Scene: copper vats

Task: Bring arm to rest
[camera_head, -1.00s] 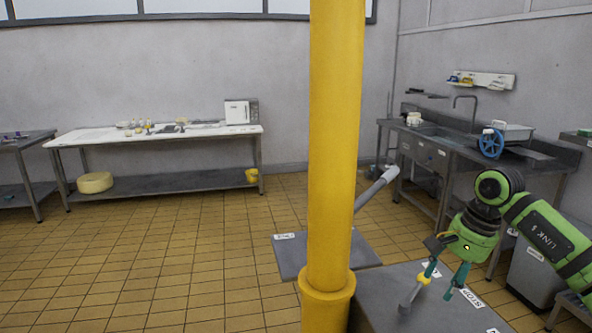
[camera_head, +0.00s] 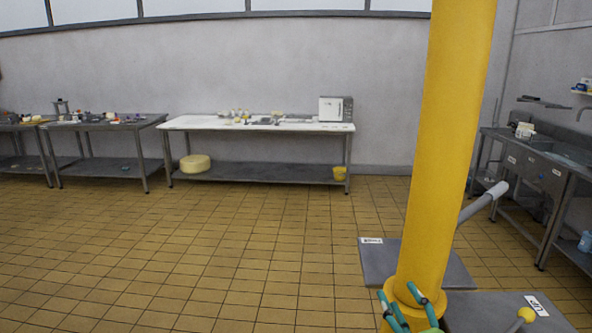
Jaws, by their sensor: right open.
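My right gripper (camera_head: 399,293) shows at the bottom edge, right of the middle. Its two teal fingers point up and stand apart, with the yellow post's base showing behind and between them. Nothing shows held between the fingers. Only a bit of its green body is in the picture; the rest of the right arm is cut off below. My left gripper and left arm are not in view.
A yellow post (camera_head: 440,150) rises close by, with grey plates (camera_head: 380,262) at its base. A grey lever (camera_head: 484,203) and yellow knob (camera_head: 526,314) stand right. A white-topped table (camera_head: 200,124) and sink bench (camera_head: 535,185) lie beyond open tiled floor.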

